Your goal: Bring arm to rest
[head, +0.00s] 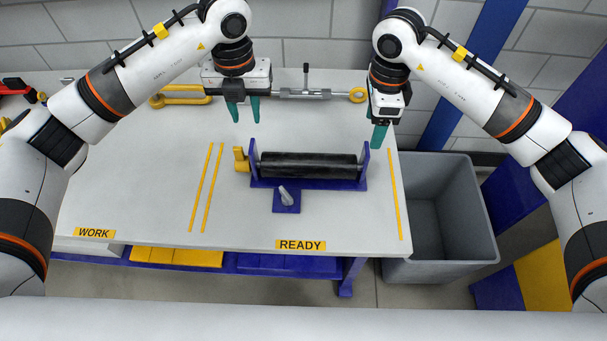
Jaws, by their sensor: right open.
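My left gripper (243,110) hangs above the back middle of the white table (130,180). Its two teal fingers point down and stand apart, with nothing between them. My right gripper (379,135) hangs near the table's right edge, behind and to the right of the roller stand; its fingers overlap in this view, and it holds nothing that I can see. A black roller (308,165) lies in a blue stand (264,184) with a yellow part (240,160) at its left end. A grey lever (285,195) sits on the stand's front tab.
A yellow-ended tool with a metal rod (305,94) lies along the table's back, behind my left gripper. A grey bin (447,215) stands off the right edge. A red item (17,86) is at the far left. The left and front table areas are clear around the READY label (300,245).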

